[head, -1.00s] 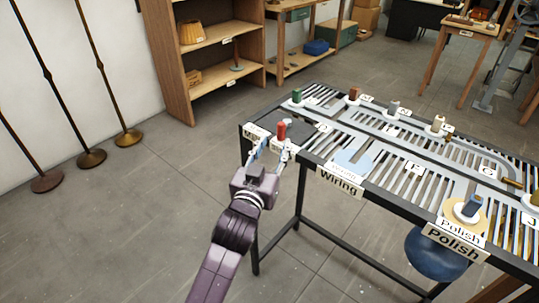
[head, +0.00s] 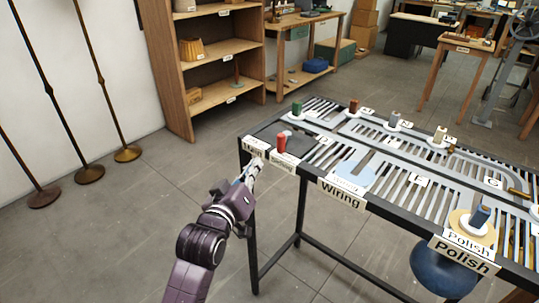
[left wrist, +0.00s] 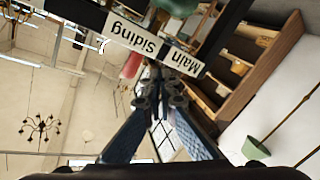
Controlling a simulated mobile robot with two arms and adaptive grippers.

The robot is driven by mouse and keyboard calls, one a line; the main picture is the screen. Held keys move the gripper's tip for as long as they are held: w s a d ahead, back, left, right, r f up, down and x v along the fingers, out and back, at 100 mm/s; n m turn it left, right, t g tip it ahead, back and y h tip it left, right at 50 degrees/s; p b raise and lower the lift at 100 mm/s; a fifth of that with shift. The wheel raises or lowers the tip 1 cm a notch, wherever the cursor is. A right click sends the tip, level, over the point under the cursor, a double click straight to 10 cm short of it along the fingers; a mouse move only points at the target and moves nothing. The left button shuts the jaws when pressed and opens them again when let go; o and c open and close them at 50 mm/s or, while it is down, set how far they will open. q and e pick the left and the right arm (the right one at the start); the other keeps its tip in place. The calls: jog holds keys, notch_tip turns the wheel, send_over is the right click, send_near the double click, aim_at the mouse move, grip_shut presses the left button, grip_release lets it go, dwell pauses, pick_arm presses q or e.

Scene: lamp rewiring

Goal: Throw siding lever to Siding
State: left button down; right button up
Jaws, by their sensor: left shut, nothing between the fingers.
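The red siding lever (head: 281,144) stands at the near left corner of the track table, beside a dark plate. It looks upright, close behind the Siding label (head: 284,161) and right of the Main label (head: 254,145). In the left wrist view, part of the red lever (left wrist: 132,66) shows past the Siding label (left wrist: 136,38), left of the Main label (left wrist: 181,63). My left gripper (head: 257,164) is shut and empty just in front of the table edge, below the Main label and left of the lever. My right gripper is not in view.
The slatted table has a Wiring sign (head: 341,194) and a Polish sign (head: 463,256) on its front edge. Several coloured pegs stand along its tracks, including a green one (head: 297,108). A wooden shelf (head: 215,60) stands behind.

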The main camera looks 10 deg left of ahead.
aim_at(270, 152)
pick_arm(q)
jog(key=w+a+r+n+h+b, duration=0.2)
jog(key=a+n+h+b, duration=0.25)
jog(key=n, duration=0.45)
jog(key=p+x, duration=0.1)
jog(key=x, duration=0.8)
jog(key=shift+w+d+r, duration=0.1)
jog(key=shift+d, duration=0.1)
jog(key=shift+s+d+p, duration=0.35)
jog(key=shift+d+p, duration=0.05)
jog(key=shift+d, duration=0.2)
jog(key=shift+s+d+p, duration=0.3)
jog(key=shift+d+p, duration=0.05)
jog(key=shift+d, duration=0.25)
jog(key=shift+s+d, duration=0.4)
jog(key=shift+s, duration=0.05)
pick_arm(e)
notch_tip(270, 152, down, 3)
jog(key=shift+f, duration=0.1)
pick_arm(q)
jog(key=shift+w, duration=0.1)
